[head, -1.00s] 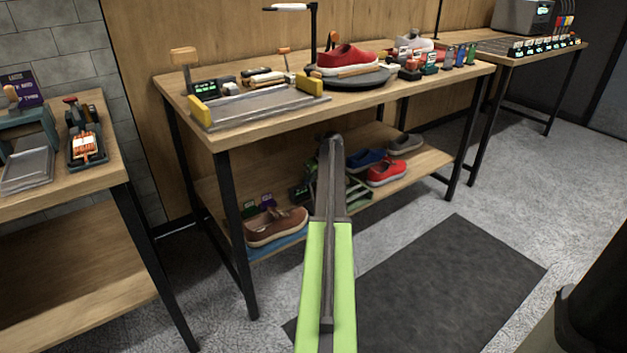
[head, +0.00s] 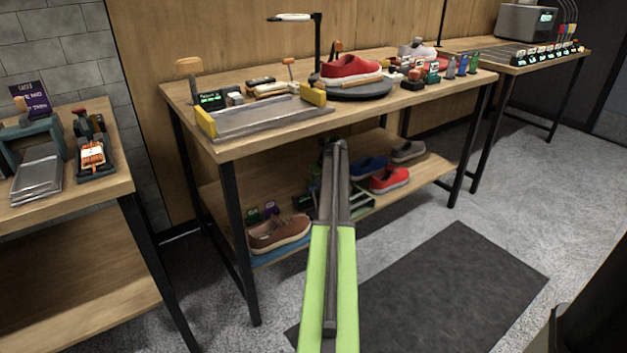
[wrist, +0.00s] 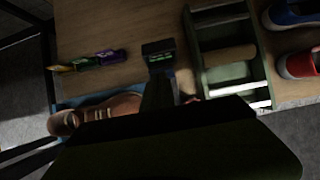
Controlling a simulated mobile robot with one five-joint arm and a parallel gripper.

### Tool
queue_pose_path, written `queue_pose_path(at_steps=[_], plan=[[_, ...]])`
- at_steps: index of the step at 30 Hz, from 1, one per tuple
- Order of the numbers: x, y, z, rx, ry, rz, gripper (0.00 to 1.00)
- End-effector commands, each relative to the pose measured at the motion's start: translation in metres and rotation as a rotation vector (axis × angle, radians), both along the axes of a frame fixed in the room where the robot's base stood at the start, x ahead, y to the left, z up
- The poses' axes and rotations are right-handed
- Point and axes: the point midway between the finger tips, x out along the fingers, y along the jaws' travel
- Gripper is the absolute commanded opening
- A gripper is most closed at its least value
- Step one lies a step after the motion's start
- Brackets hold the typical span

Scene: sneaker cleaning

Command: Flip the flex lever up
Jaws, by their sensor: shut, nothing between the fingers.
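A wooden-knobbed lever (head: 189,67) stands upright at the left rear of a grey tray with yellow end blocks (head: 262,117) on the middle bench. A green frame (wrist: 228,62) with a roller lies on the lower shelf, largely behind my arm in the head view. I cannot tell which of these carries the flex lever. My arm reaches forward in the head view, with its dark end in front of the lower shelf. My gripper (wrist: 158,95) shows as a dark, shut, empty shape in the wrist view, over the shelf between a brown shoe (wrist: 112,107) and the green frame.
A small black display (wrist: 158,50) and coloured cards (wrist: 88,62) are on the shelf near my gripper. Red (head: 389,180) and blue shoes sit to the right. The bench top (head: 230,150) and black legs stand around the shelf. A dark mat (head: 430,290) lies on open floor.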

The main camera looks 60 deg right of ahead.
Motion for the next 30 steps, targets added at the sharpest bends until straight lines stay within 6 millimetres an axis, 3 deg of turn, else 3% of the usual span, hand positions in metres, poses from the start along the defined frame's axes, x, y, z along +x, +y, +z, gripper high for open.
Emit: queue_pose_path(at_steps=[1, 6, 24, 26, 29, 30], plan=[[-0.005, 0.003, 0.018, 0.000, 0.000, -0.001, 0.00], [-0.018, 0.009, 0.043, 0.000, 0.000, -0.001, 0.00], [-0.023, 0.008, 0.043, 0.000, 0.001, -0.003, 0.00], [-0.020, 0.023, 0.041, -0.005, 0.011, 0.032, 0.00], [-0.011, 0.076, 0.035, -0.022, 0.048, 0.177, 0.00], [-0.007, 0.108, 0.032, -0.032, 0.069, 0.266, 0.00]])
